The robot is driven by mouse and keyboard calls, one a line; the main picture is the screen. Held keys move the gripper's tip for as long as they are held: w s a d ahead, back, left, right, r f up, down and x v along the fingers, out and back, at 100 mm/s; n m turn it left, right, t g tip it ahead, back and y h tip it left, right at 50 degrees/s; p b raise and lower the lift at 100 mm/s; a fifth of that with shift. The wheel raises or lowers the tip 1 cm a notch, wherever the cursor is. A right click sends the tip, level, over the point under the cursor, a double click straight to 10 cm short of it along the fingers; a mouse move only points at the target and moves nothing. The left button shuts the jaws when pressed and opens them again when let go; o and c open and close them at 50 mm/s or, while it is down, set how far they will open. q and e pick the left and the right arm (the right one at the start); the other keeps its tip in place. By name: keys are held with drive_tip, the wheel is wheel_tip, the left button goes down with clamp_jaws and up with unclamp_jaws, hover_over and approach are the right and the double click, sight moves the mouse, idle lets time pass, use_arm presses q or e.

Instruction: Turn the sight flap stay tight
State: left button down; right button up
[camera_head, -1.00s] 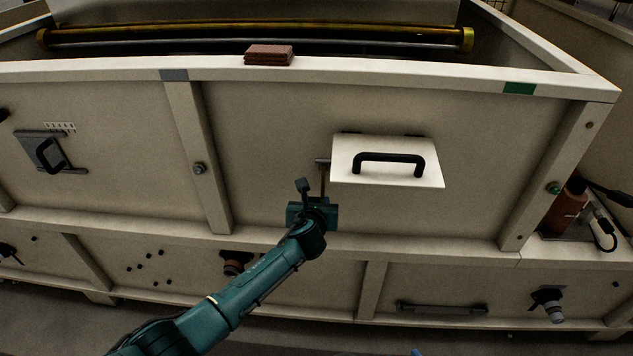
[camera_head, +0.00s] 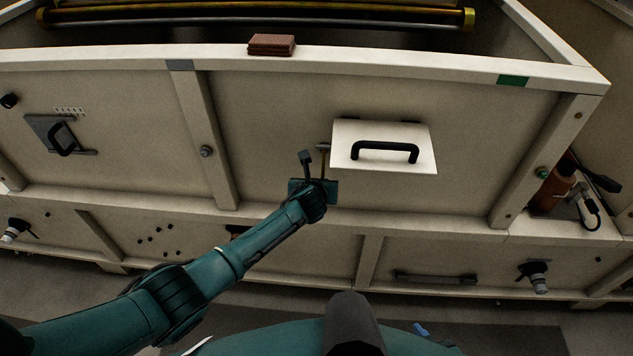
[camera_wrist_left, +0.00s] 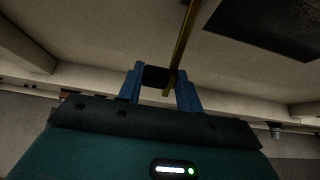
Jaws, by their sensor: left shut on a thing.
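The sight flap (camera_head: 381,135) is a cream plate with a black handle, standing out from the hopper's front panel. Its stay (camera_head: 323,166) is a thin brass rod at the flap's left edge, below a small grey peg. My left gripper (camera_head: 316,187) is at the rod's lower end, its fingers mostly hidden in the head view. In the left wrist view, the blue fingers of the left gripper (camera_wrist_left: 159,82) are shut on a black block (camera_wrist_left: 156,76) at the stay's rod (camera_wrist_left: 181,42).
Reddish-brown pads (camera_head: 272,45) lie on the hopper's top rim. A closed small hatch (camera_head: 55,138) is on the left panel. A brown bottle (camera_head: 551,190) stands on the right ledge. The panel around the flap is clear.

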use_arm(q)
drive_tip(key=shift+w+a, duration=0.15)
drive_tip(key=shift+a, duration=0.45)
drive_tip(key=c, duration=1.1)
unclamp_jaws()
drive_tip(key=shift+c, duration=0.2)
drive_tip(key=shift+d, duration=0.1)
drive_tip(key=v, duration=1.3)
drive_tip(key=shift+d, duration=0.15)
